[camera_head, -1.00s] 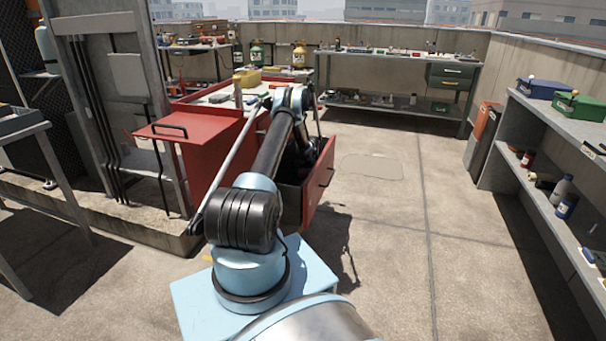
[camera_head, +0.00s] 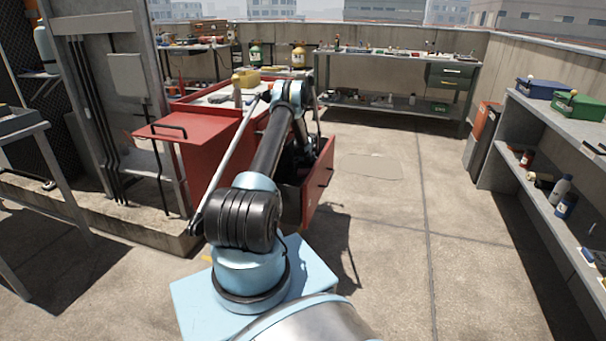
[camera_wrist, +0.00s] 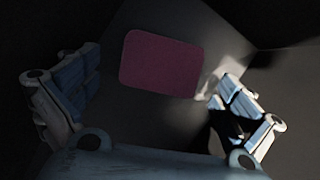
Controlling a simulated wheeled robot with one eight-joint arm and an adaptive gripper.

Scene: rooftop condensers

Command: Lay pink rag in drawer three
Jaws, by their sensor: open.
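The pink rag (camera_wrist: 162,64) lies flat on the grey floor of a drawer in the wrist view. It is a dark pink rectangle with rounded corners, in shadow. My gripper (camera_wrist: 160,98) is open, with its fingers spread on either side of the rag and apart from it. In the head view the open drawer (camera_head: 318,188) sticks out to the right from the red cabinet (camera_head: 205,150). My arm reaches over and down into it, hiding the rag and the gripper there. I cannot read a drawer number.
A yellow container (camera_head: 246,78) stands on the cabinet top. A red side shelf with a black handle (camera_head: 165,131) juts left. The concrete floor right of the drawer is clear. A grey shelf unit (camera_head: 545,150) stands far right, and a workbench (camera_head: 395,58) at the back.

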